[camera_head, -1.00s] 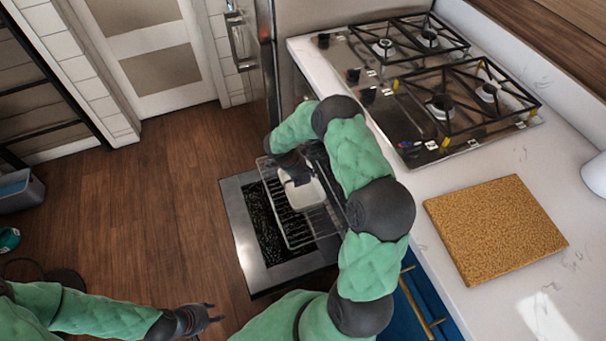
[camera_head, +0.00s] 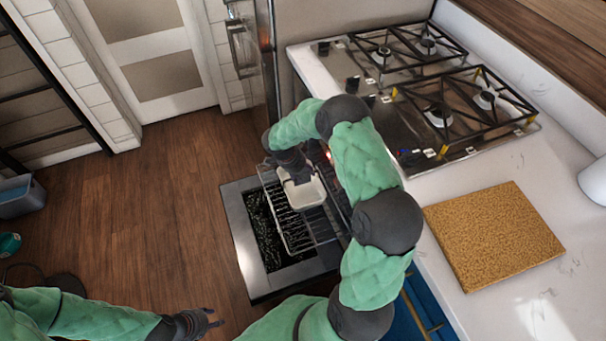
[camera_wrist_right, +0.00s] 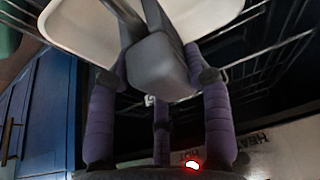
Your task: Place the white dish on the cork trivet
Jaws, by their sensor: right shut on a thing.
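The white dish (camera_head: 305,192) is at the open oven, over the pulled-out wire rack; whether it touches the rack is hard to tell. My right gripper (camera_head: 291,168) is shut on its far edge. In the right wrist view, my right gripper's fingers (camera_wrist_right: 160,85) close around a grey block-like part below the white dish (camera_wrist_right: 85,30). The cork trivet (camera_head: 492,235) lies flat and bare on the white counter, to the right of my right arm. My left gripper (camera_head: 212,318) is empty at the lower left, over the floor, its fingertips apart.
The oven door (camera_head: 240,225) hangs open below the rack (camera_head: 290,228). A gas cooktop (camera_head: 430,90) is set in the counter behind the trivet. A white round object (camera_head: 594,180) stands at the right edge. The counter around the trivet (camera_head: 450,190) is mostly clear.

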